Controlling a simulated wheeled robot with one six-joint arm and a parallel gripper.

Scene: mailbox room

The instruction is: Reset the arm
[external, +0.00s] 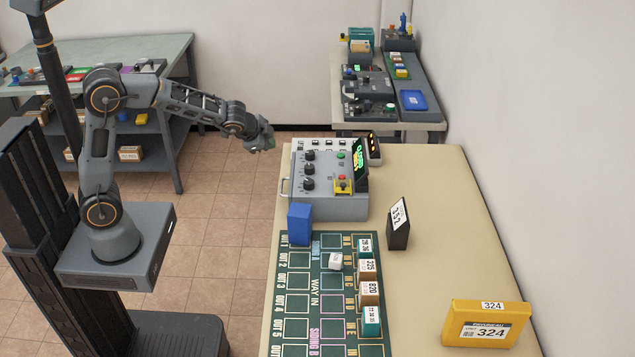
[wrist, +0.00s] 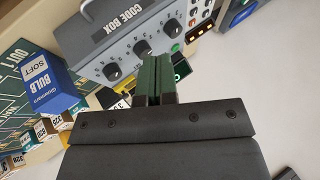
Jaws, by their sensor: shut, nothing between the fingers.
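My gripper (external: 268,143) is at the end of my arm, which stretches out to the right in the external view. It hangs in the air to the left of the grey code box (external: 330,203), apart from it. In the wrist view my gripper's two dark green fingers (wrist: 158,80) are together with nothing between them. Behind them is the face of the code box (wrist: 120,50) with its black knobs. The fingers hide part of the box's display.
A black block (external: 398,232) and a yellow 324 box (external: 487,324) stand to the right. Other tables are at the back. Tiled floor lies open left of the table.

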